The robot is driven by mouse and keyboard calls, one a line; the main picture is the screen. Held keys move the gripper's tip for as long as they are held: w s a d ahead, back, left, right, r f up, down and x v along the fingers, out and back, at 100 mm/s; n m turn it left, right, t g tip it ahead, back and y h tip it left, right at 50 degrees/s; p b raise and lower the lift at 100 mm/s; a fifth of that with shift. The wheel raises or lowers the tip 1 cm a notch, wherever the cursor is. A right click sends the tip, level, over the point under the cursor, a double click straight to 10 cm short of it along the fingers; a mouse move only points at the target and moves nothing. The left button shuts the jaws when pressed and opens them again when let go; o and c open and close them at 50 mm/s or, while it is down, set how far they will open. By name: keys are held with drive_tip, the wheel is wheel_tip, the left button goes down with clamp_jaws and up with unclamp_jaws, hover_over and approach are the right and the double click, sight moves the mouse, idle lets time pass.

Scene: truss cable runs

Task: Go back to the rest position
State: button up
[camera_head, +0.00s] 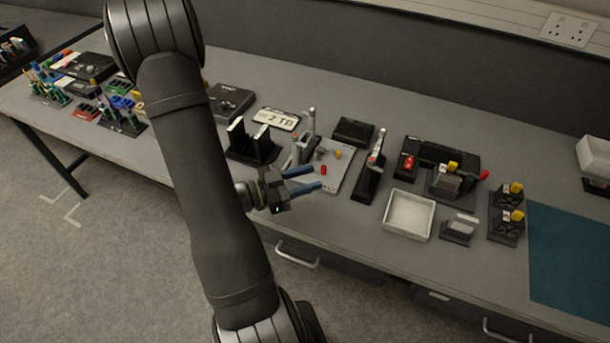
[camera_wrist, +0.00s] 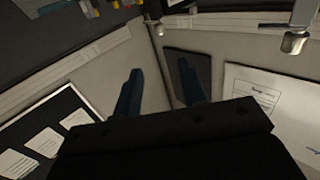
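My gripper (camera_head: 305,181) is over the front part of the workbench in the head view, to the left of the white tray. Its two blue fingers point right and stand apart, with nothing between them. In the wrist view the fingers (camera_wrist: 159,90) also show apart and empty, with walls and boards beyond them. My dark arm crosses the left half of the head view and hides part of the bench.
The bench (camera_head: 340,225) holds a grey plate with small coloured parts (camera_head: 344,178), black stands, a white tray (camera_head: 409,215) and a teal mat (camera_head: 570,255). Several tools and blocks crowd the left end. Drawer handles (camera_head: 297,256) stick out below the front edge.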

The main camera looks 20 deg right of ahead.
sight(370, 163)
drive_tip(key=shift+d, duration=0.15)
drive_tip(key=d, duration=1.6)
drive_tip(key=shift+s+d, duration=0.2)
drive_tip(key=shift+d, duration=0.05)
drive_tip(key=shift+d, duration=0.4)
drive_tip(key=shift+s+n+t+y, duration=0.1)
drive_tip(key=shift+n+t+y, duration=0.2)
drive_tip(key=shift+n+t, duration=1.1)
drive_tip(key=shift+n+t+y, duration=0.3)
drive_tip(key=shift+n+t, duration=0.5)
drive_tip(key=shift+t, duration=1.2)
drive_tip(key=shift+n+t+y, duration=0.9)
drive_tip(key=shift+n+t, duration=0.4)
drive_tip(key=shift+t, duration=0.5)
drive_tip(key=shift+a+t, duration=0.1)
drive_tip(key=shift+t, duration=0.2)
